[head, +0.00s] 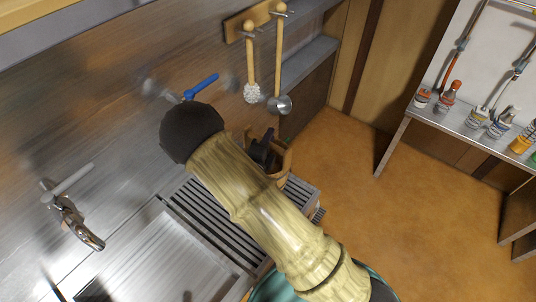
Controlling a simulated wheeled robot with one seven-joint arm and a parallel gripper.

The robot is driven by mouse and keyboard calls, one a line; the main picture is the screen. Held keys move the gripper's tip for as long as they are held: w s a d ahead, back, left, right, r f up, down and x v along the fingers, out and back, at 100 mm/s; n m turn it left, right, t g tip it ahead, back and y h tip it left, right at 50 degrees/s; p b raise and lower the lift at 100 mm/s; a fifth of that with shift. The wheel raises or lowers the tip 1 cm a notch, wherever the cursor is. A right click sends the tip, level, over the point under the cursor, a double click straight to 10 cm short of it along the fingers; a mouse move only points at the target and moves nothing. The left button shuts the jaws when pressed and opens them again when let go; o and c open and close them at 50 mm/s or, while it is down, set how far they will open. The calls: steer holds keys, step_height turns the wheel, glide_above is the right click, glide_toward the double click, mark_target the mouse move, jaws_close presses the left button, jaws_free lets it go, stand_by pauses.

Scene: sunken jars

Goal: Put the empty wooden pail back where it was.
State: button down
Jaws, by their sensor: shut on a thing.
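The wooden pail (286,161) shows in the head view just right of my arm, near the right end of the slatted drainer. It is a brown wooden vessel, and much of its near side is hidden behind my arm. My gripper (266,150), dark, is at the pail and shut on it, at the side by the back wall. The exact contact and the pail's inside are hidden. I cannot tell whether the pail touches the drainer.
The slatted drainer (196,217) adjoins a metal sink (150,262) with a tap (75,217). A blue-handled tap (201,86) is on the wall. A brush (251,70) and ladle (279,80) hang from a rail. Jars stand on a shelf (462,126) at right. The floor (350,200) between is clear.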

steer(key=shift+s+a+f, duration=0.1)
steer(key=shift+a+f, duration=0.15)
steer(key=shift+f, duration=0.75)
steer(key=shift+s, duration=0.1)
steer(key=shift+d, duration=0.1)
step_height(320, 180, down, 4)
steer(key=shift+f+p, duration=0.1)
steer(key=shift+p, duration=0.8)
steer(key=shift+f, duration=0.1)
